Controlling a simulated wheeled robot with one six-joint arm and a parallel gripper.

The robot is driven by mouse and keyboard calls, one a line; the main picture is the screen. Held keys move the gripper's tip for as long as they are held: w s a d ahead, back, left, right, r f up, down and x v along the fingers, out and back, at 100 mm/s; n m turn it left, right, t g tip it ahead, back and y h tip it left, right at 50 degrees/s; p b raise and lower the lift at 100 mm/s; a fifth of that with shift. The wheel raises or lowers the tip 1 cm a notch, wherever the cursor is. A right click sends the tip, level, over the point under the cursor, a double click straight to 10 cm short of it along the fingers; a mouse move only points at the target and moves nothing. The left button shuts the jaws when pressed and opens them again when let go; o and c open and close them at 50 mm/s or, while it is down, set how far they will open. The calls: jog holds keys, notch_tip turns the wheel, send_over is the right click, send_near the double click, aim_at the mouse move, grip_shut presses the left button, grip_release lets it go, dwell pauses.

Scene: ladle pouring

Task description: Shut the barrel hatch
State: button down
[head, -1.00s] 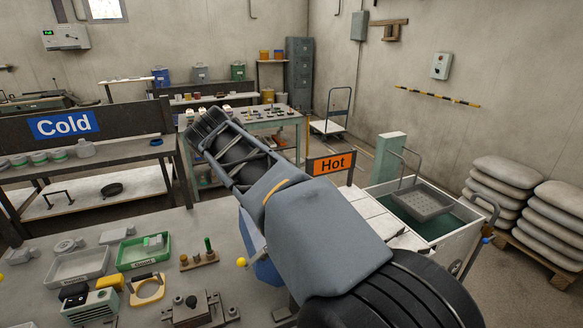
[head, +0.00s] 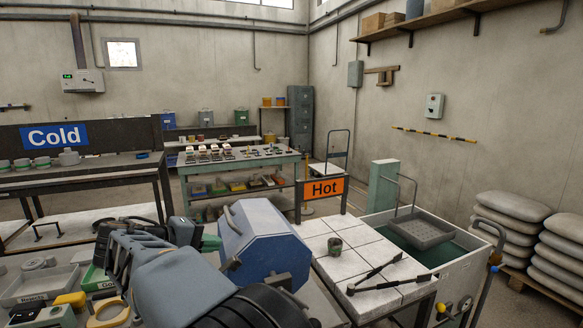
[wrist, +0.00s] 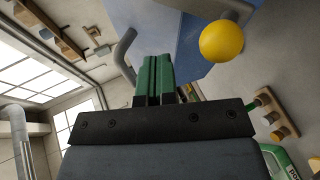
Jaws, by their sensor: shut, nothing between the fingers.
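The blue faceted barrel (head: 265,245) stands right of my arm in the head view, with a grey curved handle (head: 229,217) at its upper left. My gripper (head: 210,243) is left of the barrel, partly hidden behind my own arm. In the wrist view the green fingers of my gripper (wrist: 154,72) are together and empty, pointing at the blue barrel (wrist: 165,25). A grey bent handle (wrist: 125,52) is just left of the fingertips, and a yellow ball knob (wrist: 222,41) is to their right. The frames do not show clearly how far the hatch is open or whether the fingers touch it.
A tank with a grey basket (head: 421,231) is further right. Trays and tools crowd the bench at lower left.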

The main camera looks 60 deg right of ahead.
jog(key=shift+f+b, duration=0.7)
jog(key=shift+f, duration=0.6)
jog(key=shift+s, duration=0.1)
